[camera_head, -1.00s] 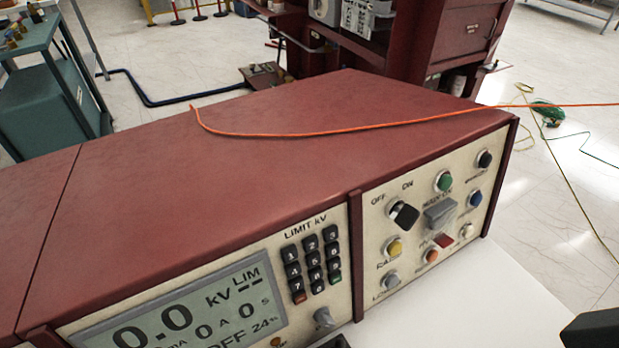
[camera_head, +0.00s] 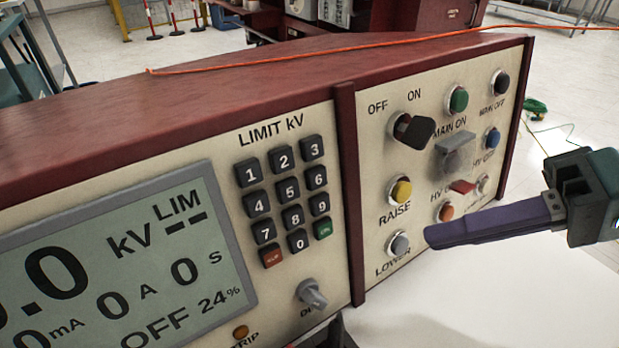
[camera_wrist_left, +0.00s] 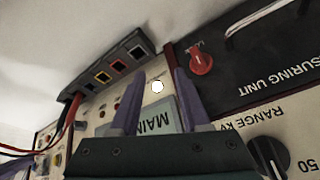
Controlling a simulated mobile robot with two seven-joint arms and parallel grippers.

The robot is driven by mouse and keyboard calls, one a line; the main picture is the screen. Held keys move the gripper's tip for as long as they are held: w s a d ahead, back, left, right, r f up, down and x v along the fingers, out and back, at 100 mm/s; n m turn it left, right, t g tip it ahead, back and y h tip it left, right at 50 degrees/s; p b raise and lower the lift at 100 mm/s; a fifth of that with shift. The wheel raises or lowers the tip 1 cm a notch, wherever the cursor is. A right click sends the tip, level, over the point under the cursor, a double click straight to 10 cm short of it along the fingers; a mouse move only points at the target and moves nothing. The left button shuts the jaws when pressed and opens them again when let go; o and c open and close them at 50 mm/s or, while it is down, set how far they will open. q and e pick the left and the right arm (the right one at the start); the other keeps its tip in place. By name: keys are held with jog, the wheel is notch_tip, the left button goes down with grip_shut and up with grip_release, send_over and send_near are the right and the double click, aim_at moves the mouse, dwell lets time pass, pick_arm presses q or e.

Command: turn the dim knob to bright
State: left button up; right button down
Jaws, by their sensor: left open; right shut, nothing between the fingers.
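The dim knob (camera_head: 312,295) is a small grey pointer knob below the keypad, with its label partly hidden. The display (camera_head: 120,262) shows "OFF 24%". My right gripper (camera_head: 432,236) reaches in from the right, shut and empty, its purple fingers in front of the panel near the grey LOWER button, to the right of the knob and apart from it. In the left wrist view my left gripper (camera_wrist_left: 160,74) is open, with two purple fingers apart over a panel lettered "MAIN". I cannot make out the dim knob there.
The keypad (camera_head: 284,200) is above the knob. The right panel holds a black OFF/ON switch (camera_head: 412,130), a yellow RAISE button (camera_head: 401,190) and several others. In the left wrist view a red knob (camera_wrist_left: 201,62) and a black range knob (camera_wrist_left: 270,157) are at the right.

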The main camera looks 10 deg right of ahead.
aim_at(318, 288)
jog(key=x, duration=0.7)
jog(key=shift+w+a+f+b, duration=0.1)
jog(key=shift+a+b, duration=0.15)
jog(key=shift+b, duration=0.05)
jog(key=a+f, duration=0.1)
jog(key=s+a+f, duration=0.1)
jog(key=shift+s+a, duration=0.1)
jog(key=shift+a, duration=0.2)
jog(key=shift+s+a+f, duration=0.2)
jog(key=shift+a+f, duration=0.1)
jog(key=shift+a, duration=0.05)
